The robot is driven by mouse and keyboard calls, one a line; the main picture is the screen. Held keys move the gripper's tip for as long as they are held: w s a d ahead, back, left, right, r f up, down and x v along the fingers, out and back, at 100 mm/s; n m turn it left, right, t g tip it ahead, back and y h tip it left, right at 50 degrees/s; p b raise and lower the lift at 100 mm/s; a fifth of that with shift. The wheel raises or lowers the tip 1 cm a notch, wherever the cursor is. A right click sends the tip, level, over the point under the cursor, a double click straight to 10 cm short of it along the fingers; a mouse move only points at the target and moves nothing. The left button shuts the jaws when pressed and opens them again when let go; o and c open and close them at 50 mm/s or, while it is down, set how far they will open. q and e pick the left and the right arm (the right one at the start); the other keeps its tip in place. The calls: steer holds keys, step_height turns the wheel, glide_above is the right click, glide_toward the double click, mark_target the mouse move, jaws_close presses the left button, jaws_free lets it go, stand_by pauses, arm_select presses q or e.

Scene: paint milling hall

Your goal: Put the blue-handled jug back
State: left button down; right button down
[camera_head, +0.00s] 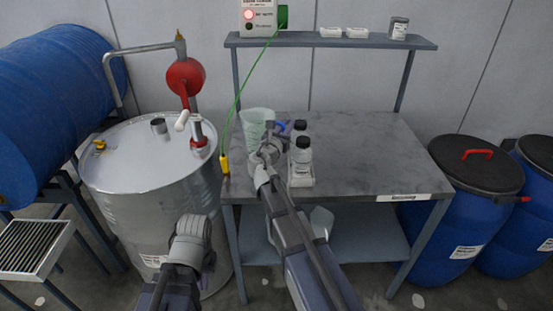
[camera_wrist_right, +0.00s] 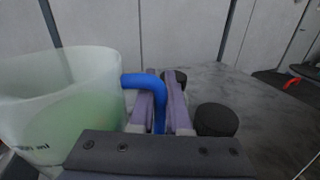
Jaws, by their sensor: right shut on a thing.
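The translucent jug (camera_head: 255,119) with pale green contents is at the left part of the grey table, upright. In the right wrist view the jug (camera_wrist_right: 62,95) fills the left side, and its blue handle (camera_wrist_right: 160,100) runs between my fingers. My right gripper (camera_wrist_right: 164,98) is shut on this handle; it also shows in the head view (camera_head: 272,142), where it hides the jug's lower part. I cannot tell whether the jug touches the table. My left gripper (camera_head: 188,245) is low in front of the steel drum; its fingers cannot be made out.
Two black-capped bottles (camera_head: 301,158) stand close right of my right gripper. The right half of the table (camera_head: 375,150) is clear. A steel drum (camera_head: 135,185) with a red pump is at left. A grounding cable with a yellow clamp (camera_head: 224,165) hangs at the table's left edge. Blue drums (camera_head: 465,215) stand right.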

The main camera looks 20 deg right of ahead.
step_height(320, 180, down, 5)
steer(key=b, duration=0.4)
steer(key=shift+f+b, duration=0.15)
steer(key=shift+b, duration=0.15)
step_height(320, 180, down, 4)
steer(key=b, duration=0.3)
steer(key=shift+b, duration=0.3)
steer(key=c, duration=1.3)
jaws_free()
steer(key=shift+o, duration=0.7)
